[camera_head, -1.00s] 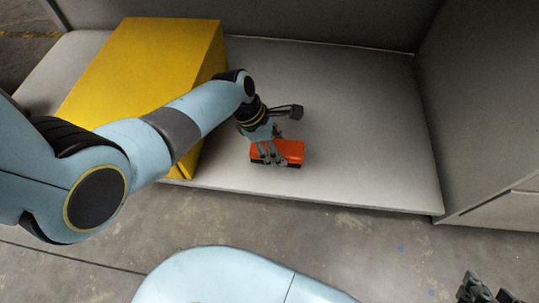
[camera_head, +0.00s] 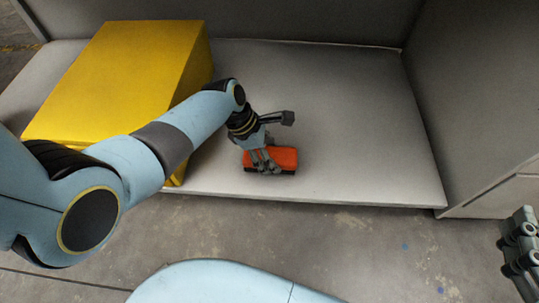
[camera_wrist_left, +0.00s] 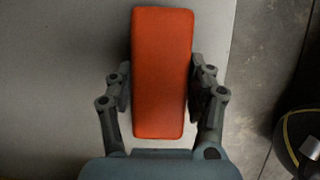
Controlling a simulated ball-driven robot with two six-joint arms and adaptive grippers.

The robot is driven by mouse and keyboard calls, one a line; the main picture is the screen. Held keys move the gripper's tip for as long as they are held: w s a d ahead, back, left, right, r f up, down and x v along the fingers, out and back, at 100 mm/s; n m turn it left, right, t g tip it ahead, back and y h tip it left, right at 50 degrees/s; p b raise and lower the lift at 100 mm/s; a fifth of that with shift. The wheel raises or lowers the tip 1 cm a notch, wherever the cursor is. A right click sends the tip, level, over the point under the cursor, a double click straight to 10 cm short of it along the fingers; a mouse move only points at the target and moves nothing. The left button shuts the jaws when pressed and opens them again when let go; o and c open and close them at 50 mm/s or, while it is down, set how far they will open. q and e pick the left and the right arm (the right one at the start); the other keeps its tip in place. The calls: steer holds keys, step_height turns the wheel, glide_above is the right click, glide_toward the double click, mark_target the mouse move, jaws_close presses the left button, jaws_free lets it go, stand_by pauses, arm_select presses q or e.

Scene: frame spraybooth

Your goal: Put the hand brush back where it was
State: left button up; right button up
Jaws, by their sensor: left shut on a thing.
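The hand brush (camera_head: 284,158) has an orange top with a dark underside. It is at the front part of the light grey booth floor (camera_head: 350,120), close to the front edge. My left gripper (camera_head: 266,164) is shut on the brush from above, with a finger on each side. In the left wrist view the orange block of the brush (camera_wrist_left: 162,75) lies between the two fingers of the left gripper (camera_wrist_left: 160,92). I cannot tell whether the brush touches the surface. My right gripper (camera_head: 522,245) shows only partly at the right edge; its jaws cannot be read.
A large yellow box with a sloped face (camera_head: 130,75) stands left of the brush, behind my left arm. Grey walls close the back and right sides (camera_head: 480,110). The booth floor right of the brush is clear. Concrete ground (camera_head: 340,245) lies in front.

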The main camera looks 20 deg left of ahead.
arm_select(q)
steer(key=shift+f, duration=0.1)
steer(key=o, duration=1.2)
arm_select(e)
steer(key=shift+w+r, duration=0.2)
steer(key=shift+r, duration=0.1)
